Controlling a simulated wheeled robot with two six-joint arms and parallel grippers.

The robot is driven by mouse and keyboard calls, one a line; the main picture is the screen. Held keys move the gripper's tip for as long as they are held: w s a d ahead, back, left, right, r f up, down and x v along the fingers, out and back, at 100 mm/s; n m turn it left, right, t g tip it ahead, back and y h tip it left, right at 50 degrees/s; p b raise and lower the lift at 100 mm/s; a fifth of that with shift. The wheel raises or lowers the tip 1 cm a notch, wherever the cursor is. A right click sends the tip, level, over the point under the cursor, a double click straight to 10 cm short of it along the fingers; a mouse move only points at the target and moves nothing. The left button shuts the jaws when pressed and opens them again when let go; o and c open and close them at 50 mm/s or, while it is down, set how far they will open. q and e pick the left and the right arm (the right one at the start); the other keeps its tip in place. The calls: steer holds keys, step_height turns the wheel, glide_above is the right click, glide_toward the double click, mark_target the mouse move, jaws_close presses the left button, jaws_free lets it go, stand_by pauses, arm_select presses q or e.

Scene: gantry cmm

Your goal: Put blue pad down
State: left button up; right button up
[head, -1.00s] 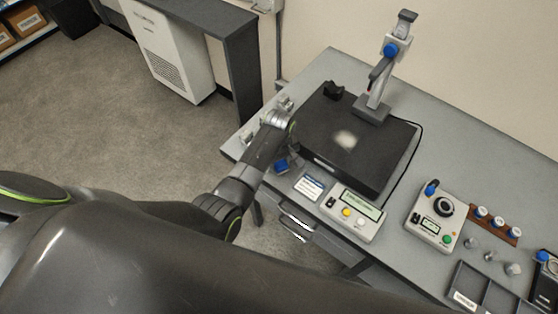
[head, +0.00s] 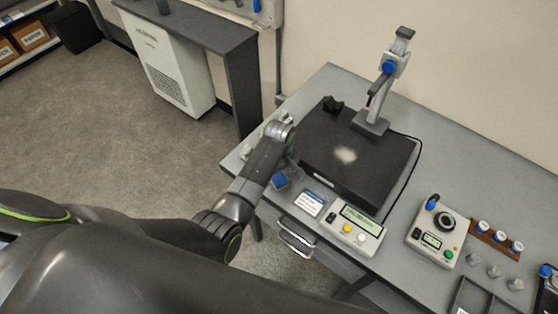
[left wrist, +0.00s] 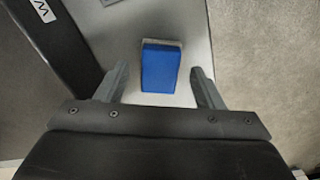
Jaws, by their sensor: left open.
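The blue pad (left wrist: 160,68) is a small blue block with a pale far edge. In the left wrist view it appears on the grey tabletop, between the two fingers of my left gripper (left wrist: 159,70). The fingers are open, with a visible gap on each side of the pad. In the head view the blue pad (head: 279,180) shows beside my left wrist, near the table's left front edge. My left fingers are hidden there behind my own arm. My right gripper is not in view.
A black slab (head: 325,157) with a grey stand (head: 371,121) lies beside the pad. A label card (head: 312,203), a display box (head: 355,231) and a control box (head: 437,233) line the front of the table (head: 475,175). A drawer handle (head: 296,244) sits below the edge.

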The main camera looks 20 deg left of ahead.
mark_target(279, 178)
arm_select(q)
step_height(279, 178, up, 10)
steer(key=shift+r+b, duration=0.15)
steer(key=shift+b, duration=0.3)
steer(key=shift+s, duration=0.1)
